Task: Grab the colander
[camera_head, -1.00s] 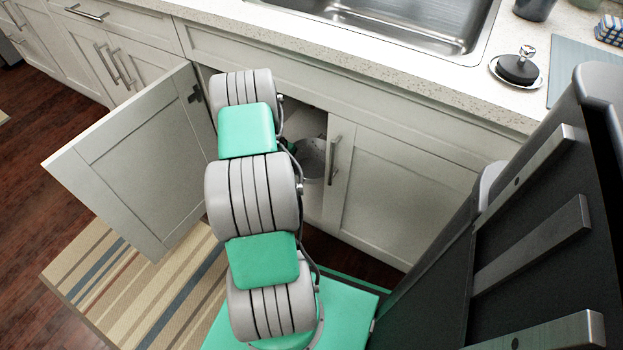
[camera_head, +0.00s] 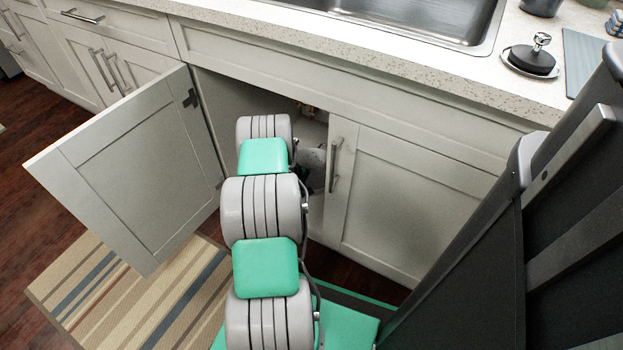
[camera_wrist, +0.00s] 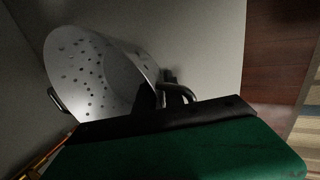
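The grey metal colander (camera_wrist: 95,75) with small round holes is inside the open cabinet. In the wrist view it is tilted, its open side facing right, with one loop handle at the lower left and another (camera_wrist: 180,92) at the right. My gripper (camera_wrist: 150,97) is at the colander's right rim, close to the right handle. Its fingers are dark and mostly hidden by the green gripper body, so I cannot tell whether they close on the handle. In the head view a small part of the colander (camera_head: 313,168) shows past my arm, and my gripper is hidden.
The left cabinet door (camera_head: 130,165) stands wide open, and the right door (camera_head: 410,200) is shut. The countertop (camera_head: 420,75) with the sink (camera_head: 440,20) is above. A striped rug (camera_head: 130,295) lies in front.

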